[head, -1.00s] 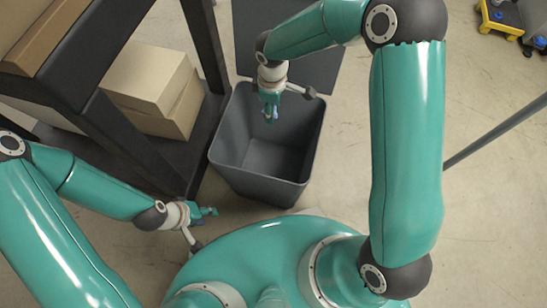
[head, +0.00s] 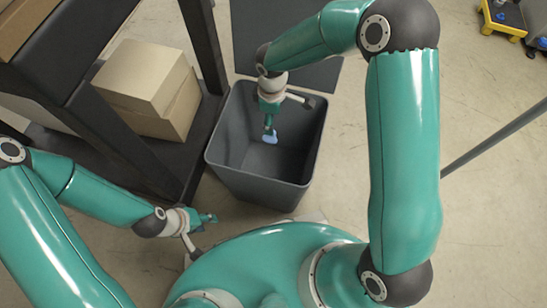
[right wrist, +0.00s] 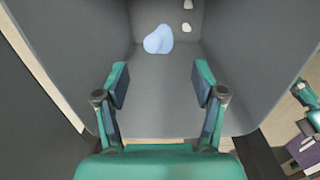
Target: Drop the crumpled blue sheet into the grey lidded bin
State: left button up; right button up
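The grey bin (head: 222,165) stands in the middle of the head view with its dark lid (head: 300,55) swung open behind it. My right gripper (head: 268,118) points down into the bin's mouth. In the right wrist view its fingers (right wrist: 160,85) are spread apart with nothing between them. The crumpled blue sheet (head: 270,138) shows just below the fingertips, within the bin's outline. In the right wrist view the blue sheet (right wrist: 158,39) is beyond the fingers, inside the bin; I cannot tell whether it rests or falls. My left gripper (head: 209,218) is low beside the bin, seemingly empty.
A dark shelf frame (head: 120,130) with cardboard boxes (head: 145,80) stands close on the bin's left. Small white scraps (right wrist: 187,28) show inside the bin. A grey pole (head: 490,140) slants in at right. A yellow-edged cart (head: 503,18) is at top right.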

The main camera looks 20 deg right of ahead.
dwell(0.3)
notch_tip(320, 180, up, 12)
dwell(0.5)
dwell(0.4)
